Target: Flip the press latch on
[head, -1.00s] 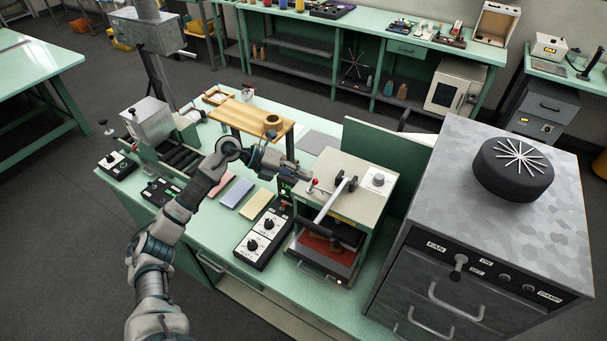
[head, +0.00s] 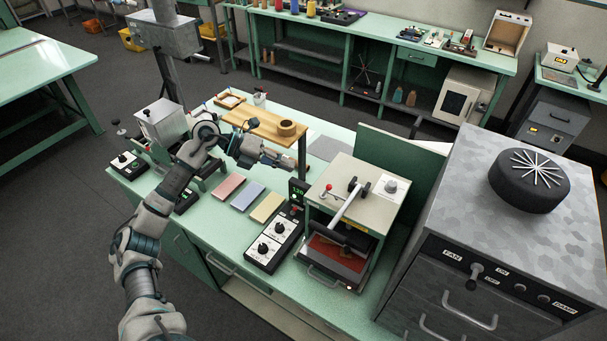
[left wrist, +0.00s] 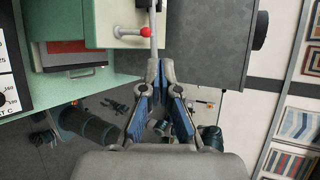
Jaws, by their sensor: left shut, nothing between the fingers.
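The press (head: 368,185) is a cream-topped, green-framed unit on the green bench. A small lever with a red ball knob (head: 328,187) stands at the left of its top. A long pale handle bar (head: 347,206) slopes down across the front. In the left wrist view the red knob (left wrist: 143,32) shows above and left of the fingertips, on the cream top. My left gripper (head: 292,166) is shut and empty, left of the press top and apart from the red knob. In the left wrist view its fingers (left wrist: 160,68) meet at the tips. My right gripper is not in view.
A control box (head: 273,240) with dials and a green display stands left of the press. Coloured pads (head: 248,195) lie beside it. A wooden stand (head: 262,122) holding a tape roll is behind my gripper. A large grey cabinet (head: 470,240) stands right of the press.

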